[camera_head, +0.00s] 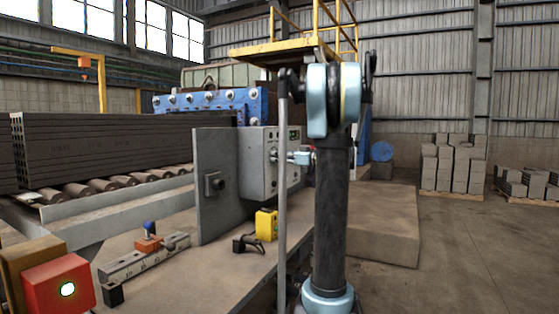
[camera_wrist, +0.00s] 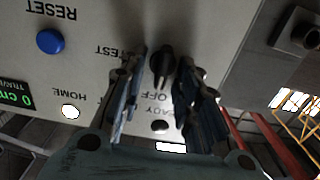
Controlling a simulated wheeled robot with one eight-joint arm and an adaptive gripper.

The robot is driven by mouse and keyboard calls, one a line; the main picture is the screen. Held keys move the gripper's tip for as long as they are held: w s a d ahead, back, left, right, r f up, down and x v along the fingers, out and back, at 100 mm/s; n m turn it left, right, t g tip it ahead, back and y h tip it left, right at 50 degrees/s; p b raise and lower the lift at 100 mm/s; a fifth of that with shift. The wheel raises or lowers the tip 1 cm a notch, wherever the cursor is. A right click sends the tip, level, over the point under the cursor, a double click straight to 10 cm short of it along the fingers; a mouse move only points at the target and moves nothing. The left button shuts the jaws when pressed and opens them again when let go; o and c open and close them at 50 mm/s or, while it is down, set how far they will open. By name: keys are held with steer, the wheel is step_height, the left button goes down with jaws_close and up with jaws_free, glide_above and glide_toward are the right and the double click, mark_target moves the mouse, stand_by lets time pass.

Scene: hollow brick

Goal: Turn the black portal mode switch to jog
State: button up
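A grey control box (camera_head: 255,170) stands beside the upright plate, and my gripper (camera_head: 283,156) is at its front face. In the wrist view, where the lettering is inverted, a black switch knob (camera_wrist: 162,62) sits on the light panel between a TEST label and an OFF label. No jog label is readable. My gripper (camera_wrist: 163,58) is open, with one finger on each side of the knob. Narrow gaps seem to show between fingers and knob; I cannot tell whether either touches. The fingers hide part of the panel and some lettering.
A blue RESET button (camera_wrist: 50,41), a green-lit display (camera_wrist: 15,95) and a white HOME lamp (camera_wrist: 70,111) are on the panel. A yellow device (camera_head: 266,224) and a red box (camera_head: 58,287) stand on the bench below. Dark bricks (camera_head: 110,150) lie on the roller conveyor.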

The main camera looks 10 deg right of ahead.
jaws_close()
steer(key=shift+m, duration=0.3)
steer(key=shift+w+d+f+m, duration=0.1)
steer(key=shift+w+d+m, duration=0.05)
steer(key=shift+m, duration=1.9)
steer(key=shift+w+d+f+m, duration=0.1)
steer(key=shift+w+d+m, duration=0.05)
steer(key=shift+m, duration=1.9)
